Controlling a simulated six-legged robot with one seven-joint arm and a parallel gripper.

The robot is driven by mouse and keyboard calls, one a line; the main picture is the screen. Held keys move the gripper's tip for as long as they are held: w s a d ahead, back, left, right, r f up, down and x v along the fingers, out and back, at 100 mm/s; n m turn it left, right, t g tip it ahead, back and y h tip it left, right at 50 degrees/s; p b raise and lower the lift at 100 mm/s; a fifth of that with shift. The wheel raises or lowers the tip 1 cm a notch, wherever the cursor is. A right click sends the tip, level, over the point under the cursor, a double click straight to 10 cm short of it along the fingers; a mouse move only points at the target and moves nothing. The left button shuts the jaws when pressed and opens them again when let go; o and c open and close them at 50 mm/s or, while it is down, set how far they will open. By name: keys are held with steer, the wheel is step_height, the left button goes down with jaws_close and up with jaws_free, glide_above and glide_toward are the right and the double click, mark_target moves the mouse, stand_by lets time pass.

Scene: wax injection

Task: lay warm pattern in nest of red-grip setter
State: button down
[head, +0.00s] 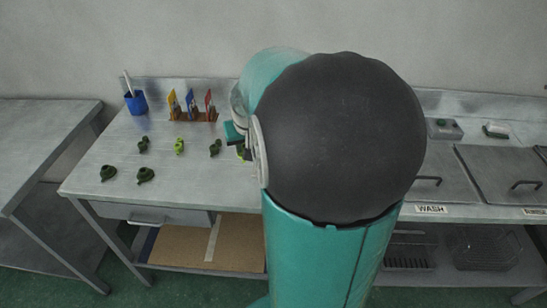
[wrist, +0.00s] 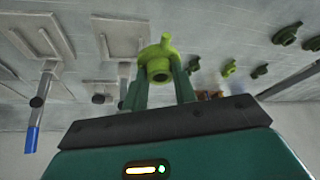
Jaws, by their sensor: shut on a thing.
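My gripper (wrist: 160,84) is shut on a bright green pattern (wrist: 160,50), a lumpy piece with a round opening, held between the two fingers in the wrist view. In the head view my arm hides most of the gripper. In the wrist view, flat grey plates (wrist: 103,36) with rod handles lie at the left, apart from the pattern. One handle ends in a blue grip (wrist: 32,140). I see no red grip on these plates. In the head view a red upright piece (head: 209,100) stands in a brown rack (head: 194,117) beside blue and yellow ones.
Several dark green patterns (head: 146,175) and a brighter one (head: 179,147) lie on the left of the metal bench (head: 95,186). A blue cup (head: 136,103) stands at the back left. Lidded basins (head: 501,172) fill the right. My arm hides the middle of the bench.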

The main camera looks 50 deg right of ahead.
steer(key=d+f, duration=0.2)
steer(key=d, duration=0.1)
steer(key=d+f, duration=0.2)
steer(key=d, duration=0.1)
steer(key=d+f, duration=0.3)
steer(key=shift+w+d+f, duration=0.1)
steer(key=shift+w, duration=0.25)
steer(key=shift+d+f, duration=0.35)
steer(key=shift+f, duration=0.05)
steer(key=shift+d+f, duration=0.2)
steer(key=shift+f, duration=1.5)
steer(key=shift+f, duration=0.1)
steer(key=c, duration=1.1)
jaws_free()
steer(key=v, duration=1.2)
